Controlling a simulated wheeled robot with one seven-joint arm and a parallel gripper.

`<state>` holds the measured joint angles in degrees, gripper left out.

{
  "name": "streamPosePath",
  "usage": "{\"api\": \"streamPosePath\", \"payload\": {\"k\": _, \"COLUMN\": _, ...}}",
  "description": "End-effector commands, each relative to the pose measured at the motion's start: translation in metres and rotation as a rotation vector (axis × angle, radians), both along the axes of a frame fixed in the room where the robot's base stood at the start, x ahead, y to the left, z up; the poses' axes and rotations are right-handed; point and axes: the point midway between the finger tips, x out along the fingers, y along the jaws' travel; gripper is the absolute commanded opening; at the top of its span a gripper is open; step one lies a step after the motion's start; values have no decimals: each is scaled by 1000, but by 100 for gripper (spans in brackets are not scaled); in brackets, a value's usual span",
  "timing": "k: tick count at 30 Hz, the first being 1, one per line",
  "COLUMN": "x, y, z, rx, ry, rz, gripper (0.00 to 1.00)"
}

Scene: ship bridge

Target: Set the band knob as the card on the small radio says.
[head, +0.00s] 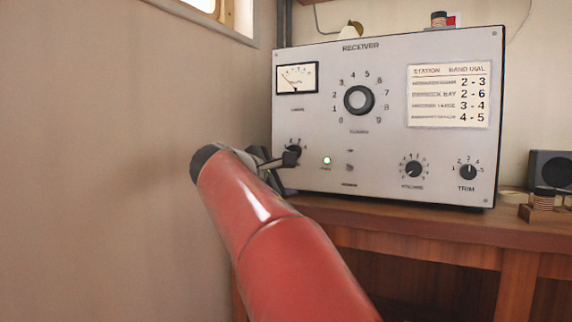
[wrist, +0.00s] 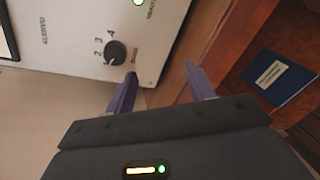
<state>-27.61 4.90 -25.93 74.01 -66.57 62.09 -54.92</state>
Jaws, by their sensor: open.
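The grey receiver (head: 330,130) stands on the wooden desk. Its small black band knob (wrist: 115,52) is at the lower left of the panel, with 2, 3 and 4 around it in the wrist view; its pointer is too small to read. In the head view my gripper partly hides the knob (head: 293,150). My gripper (wrist: 160,70) is open and empty; the knob lies up and left of the left fingertip, not between the fingers. A white card (head: 449,122) on the receiver lists stations with band and dial numbers; the names are mostly blurred.
A dark box (head: 551,168), perhaps the small radio, stands at the right edge; no card shows on it. The large tuning knob (head: 359,100), volume knob (head: 413,169) and trim knob (head: 468,172) share the panel. A wall (head: 120,120) is close on the left.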

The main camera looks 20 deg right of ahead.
Motion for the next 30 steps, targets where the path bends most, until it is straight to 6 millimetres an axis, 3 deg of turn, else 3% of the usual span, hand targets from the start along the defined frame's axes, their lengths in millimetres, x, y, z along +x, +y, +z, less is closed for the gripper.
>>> {"api": "streamPosePath", "payload": {"k": 3, "x": 16, "y": 18, "z": 30, "rx": -194, "ry": 25, "rz": -16, "gripper": 54}}
{"api": "streamPosePath", "payload": {"k": 7, "x": 21, "y": 24, "z": 48, "rx": -283, "ry": 37, "rz": -32, "gripper": 54}}
{"api": "streamPosePath", "payload": {"k": 21, "x": 54, "y": -31, "z": 51, "rx": -291, "ry": 40, "rz": -35, "gripper": 54}}
{"api": "streamPosePath", "payload": {"k": 30, "x": 61, "y": -41, "z": 49, "rx": -289, "ry": 37, "rz": -32, "gripper": 54}}
